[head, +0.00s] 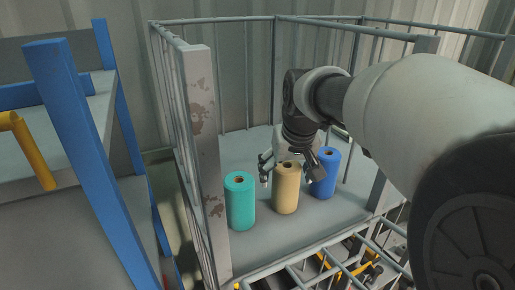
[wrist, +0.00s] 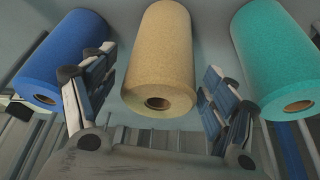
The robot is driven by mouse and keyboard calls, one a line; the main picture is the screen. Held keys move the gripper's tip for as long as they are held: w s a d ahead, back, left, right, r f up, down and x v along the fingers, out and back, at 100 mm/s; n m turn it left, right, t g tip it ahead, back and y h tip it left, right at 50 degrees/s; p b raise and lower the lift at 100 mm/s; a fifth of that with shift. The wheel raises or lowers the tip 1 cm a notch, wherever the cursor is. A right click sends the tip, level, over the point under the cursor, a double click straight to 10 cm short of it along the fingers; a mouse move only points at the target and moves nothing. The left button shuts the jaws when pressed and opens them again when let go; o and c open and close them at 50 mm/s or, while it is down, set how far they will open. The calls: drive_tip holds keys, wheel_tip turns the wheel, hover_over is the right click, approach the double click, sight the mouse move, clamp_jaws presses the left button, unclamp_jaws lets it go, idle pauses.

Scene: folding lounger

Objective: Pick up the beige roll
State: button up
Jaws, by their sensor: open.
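The beige roll (head: 286,190) stands upright between a teal roll and a blue roll on a grey shelf in the head view. It also shows in the wrist view (wrist: 158,65), centred between the two fingers, with its hollow end visible. My gripper (head: 288,172) is open just behind the top of the beige roll in the head view. In the wrist view my gripper (wrist: 155,90) has one finger on each side of the beige roll, with visible space on both sides. Part of the gripper is hidden behind the roll in the head view.
The teal roll (head: 240,202) stands to the left and the blue roll (head: 325,173) to the right, both close by. A metal cage with a worn post (head: 203,150) encloses the shelf (head: 255,240). A blue-framed rack (head: 75,130) stands at the left.

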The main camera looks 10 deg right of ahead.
drive_tip(key=shift+c, duration=0.5)
drive_tip(key=c, duration=1.2)
